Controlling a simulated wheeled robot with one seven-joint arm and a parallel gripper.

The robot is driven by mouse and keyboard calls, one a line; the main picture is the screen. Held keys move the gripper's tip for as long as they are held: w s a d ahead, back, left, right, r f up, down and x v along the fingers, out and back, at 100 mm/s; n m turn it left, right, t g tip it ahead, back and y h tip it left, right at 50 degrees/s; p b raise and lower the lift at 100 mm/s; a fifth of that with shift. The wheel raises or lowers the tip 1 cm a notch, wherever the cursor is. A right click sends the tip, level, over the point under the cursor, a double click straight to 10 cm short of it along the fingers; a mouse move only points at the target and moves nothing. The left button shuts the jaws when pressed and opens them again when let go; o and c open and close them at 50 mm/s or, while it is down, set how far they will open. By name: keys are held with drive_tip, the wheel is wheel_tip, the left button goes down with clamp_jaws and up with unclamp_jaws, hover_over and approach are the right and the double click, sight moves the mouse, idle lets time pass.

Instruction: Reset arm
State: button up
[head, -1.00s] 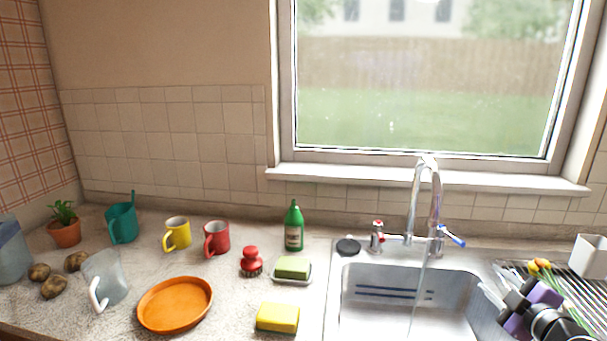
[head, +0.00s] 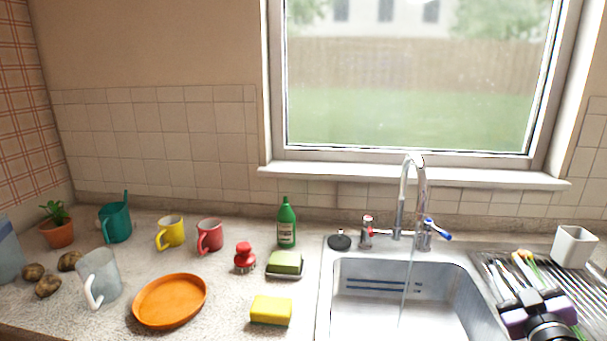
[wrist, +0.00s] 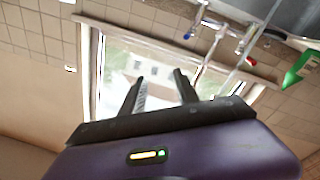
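My gripper (head: 516,278) is at the lower right of the head view, over the ribbed drainboard right of the sink. In the wrist view its two dark fingers (wrist: 162,88) stand apart with nothing between them. The wrist view is tilted and shows the window, wall tiles and tap beyond the fingers. My gripper's purple and black body hides part of the drainboard.
Water runs from the tap (head: 416,190) into the sink (head: 365,312). Left of the sink are a yellow sponge (head: 271,310), green bottle (head: 287,224), orange plate (head: 170,301), and several mugs and potatoes.

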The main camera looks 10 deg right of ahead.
drive_tip(key=s+a+f+g+y, duration=0.1)
drive_tip(key=s+a+f, duration=0.3)
drive_tip(key=s+a, duration=0.5)
drive_tip(key=s+a+f+m+g+y, duration=0.1)
drive_tip(key=s+a+f+y, duration=0.2)
drive_tip(key=s+a, duration=0.7)
drive_tip(key=s+a+f+m+y, duration=0.1)
drive_tip(key=s+a+f, duration=0.4)
drive_tip(key=s, duration=1.6)
drive_tip(key=a+y, duration=0.1)
drive_tip(key=a, duration=0.4)
drive_tip(key=shift+s+a+f+g, duration=0.25)
drive_tip(key=shift+g, duration=0.15)
drive_tip(key=shift+d, duration=0.1)
